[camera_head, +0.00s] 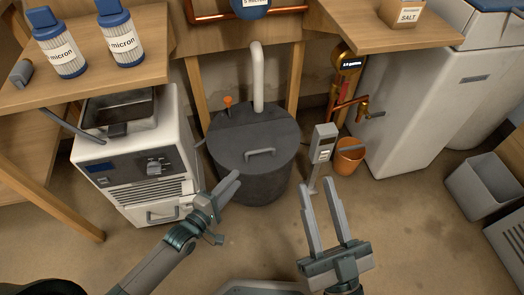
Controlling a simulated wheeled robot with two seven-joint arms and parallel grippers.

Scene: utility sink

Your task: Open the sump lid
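The sump is a dark grey round tub (262,188) on the floor under the wooden bench. Its flat lid (235,142) lies on top, with a grey bar handle (260,153) near the front edge. A white pipe and an orange-topped fitting rise from the back of the lid. My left gripper (230,184) is at the tub's front left, short of the handle; its fingers are seen nearly edge-on, so its opening is unclear. My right gripper (319,188) is open and empty, to the right of the tub and apart from it.
A white machine (140,175) stands close on the left. A grey box on a post (323,143) and an orange bucket (349,157) stand to the right of the tub. A white cabinet (415,110) is further right. The floor in front is clear.

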